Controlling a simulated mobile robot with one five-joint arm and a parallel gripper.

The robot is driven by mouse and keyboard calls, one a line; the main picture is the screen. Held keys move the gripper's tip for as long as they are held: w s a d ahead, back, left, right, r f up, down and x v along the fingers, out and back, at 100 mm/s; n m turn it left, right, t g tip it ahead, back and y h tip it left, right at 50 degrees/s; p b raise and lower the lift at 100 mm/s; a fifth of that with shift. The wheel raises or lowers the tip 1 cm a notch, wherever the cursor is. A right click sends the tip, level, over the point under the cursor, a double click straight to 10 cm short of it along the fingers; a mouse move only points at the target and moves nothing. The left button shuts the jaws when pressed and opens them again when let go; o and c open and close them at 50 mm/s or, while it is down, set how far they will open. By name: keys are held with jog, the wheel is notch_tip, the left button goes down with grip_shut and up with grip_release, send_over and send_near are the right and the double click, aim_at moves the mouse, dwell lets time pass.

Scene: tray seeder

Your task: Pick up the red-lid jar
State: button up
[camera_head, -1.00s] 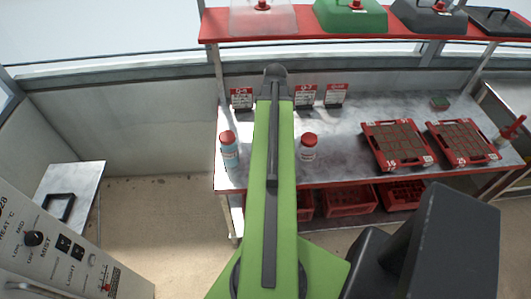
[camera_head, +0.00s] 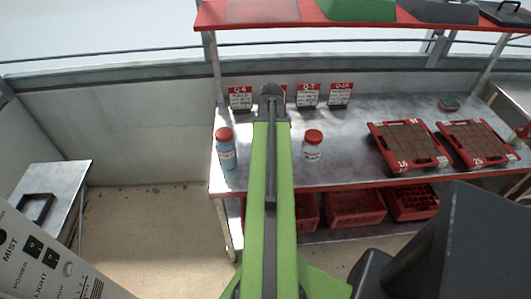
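Two red-lid jars stand upright on the steel bench (camera_head: 345,172). One jar (camera_head: 227,157) has a pale blue body and stands near the bench's left end. The other jar (camera_head: 313,150) has a whitish, clear-looking body and stands just right of my arm. Both have a small label. My green arm reaches forward between them and ends in a dark rounded joint over the bench. My gripper is not visible; neither jar is seen held.
Two red seed trays (camera_head: 447,160) (camera_head: 519,156) lie on the right of the bench. Small sign cards (camera_head: 308,95) stand at the back. A red shelf (camera_head: 390,23) with covers hangs above. Red crates (camera_head: 355,205) sit underneath. A control panel (camera_head: 45,262) is at lower left.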

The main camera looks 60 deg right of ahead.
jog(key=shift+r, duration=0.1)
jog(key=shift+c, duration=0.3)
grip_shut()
